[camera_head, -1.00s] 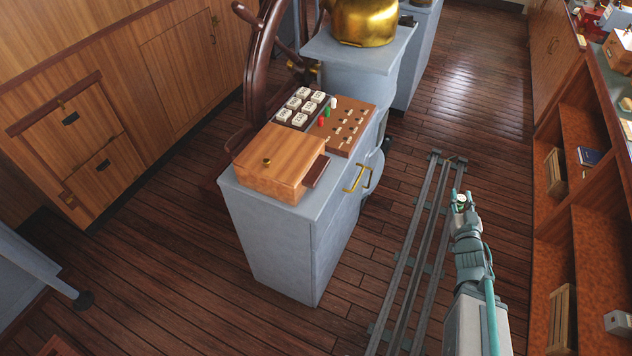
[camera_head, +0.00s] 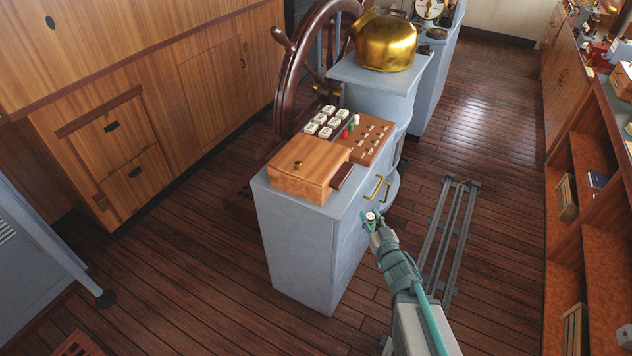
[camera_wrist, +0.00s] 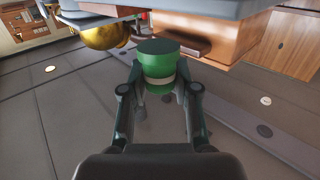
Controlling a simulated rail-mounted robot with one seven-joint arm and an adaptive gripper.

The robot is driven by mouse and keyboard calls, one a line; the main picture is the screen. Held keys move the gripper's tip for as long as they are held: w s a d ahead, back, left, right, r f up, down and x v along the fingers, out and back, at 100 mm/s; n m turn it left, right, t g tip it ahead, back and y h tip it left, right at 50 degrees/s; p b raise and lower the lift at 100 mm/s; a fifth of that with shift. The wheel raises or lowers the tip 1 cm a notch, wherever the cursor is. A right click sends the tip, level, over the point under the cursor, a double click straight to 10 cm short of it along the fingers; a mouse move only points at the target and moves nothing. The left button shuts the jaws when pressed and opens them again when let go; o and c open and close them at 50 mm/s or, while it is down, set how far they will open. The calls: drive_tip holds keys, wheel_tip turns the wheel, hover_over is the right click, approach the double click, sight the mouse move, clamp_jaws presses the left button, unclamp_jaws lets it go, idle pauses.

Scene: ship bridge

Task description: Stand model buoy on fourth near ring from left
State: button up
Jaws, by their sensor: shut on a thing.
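My gripper (camera_head: 372,217) is shut on a green model buoy (camera_wrist: 158,63) with a pale band, seen between the fingers in the wrist view. In the head view only its small pale and green top shows. The gripper is in the air beside the right side of the grey console, lower in the picture than the brass handle. The wooden board (camera_head: 366,155) on the console top carries small rings in rows, too small to tell apart. A red, a green and a white piece (camera_head: 357,118) stand at the board's left and far part.
A wooden box (camera_head: 300,183) with a knob stands at the console's near end, beside white-keyed blocks (camera_head: 323,121). A brass handle (camera_head: 375,188) sticks out of the console's side. A ship's wheel (camera_head: 310,60) and brass binnacle (camera_head: 386,42) stand behind. Shelves line the right.

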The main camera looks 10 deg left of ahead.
sight(369, 214)
drive_tip(key=b, duration=0.1)
drive_tip(key=w+f+b, duration=0.1)
drive_tip(key=shift+w+a+b, duration=0.1)
drive_tip(key=shift+a+b, duration=0.1)
drive_tip(key=shift+b, duration=0.1)
drive_tip(key=b+x, duration=0.1)
drive_tip(key=b, duration=0.3)
drive_tip(key=shift+w+a+r, duration=0.15)
drive_tip(key=shift+w, duration=0.15)
drive_tip(key=x, duration=0.3)
drive_tip(key=r+b+x, duration=0.1)
drive_tip(key=x, duration=0.6)
drive_tip(key=shift+r, duration=0.2)
drive_tip(key=shift+p+x, duration=0.35)
drive_tip(key=shift+x, duration=2.2)
drive_tip(key=shift+s, duration=0.15)
drive_tip(key=shift+f, duration=0.1)
drive_tip(key=o, duration=0.9)
drive_tip(key=shift+c, duration=0.2)
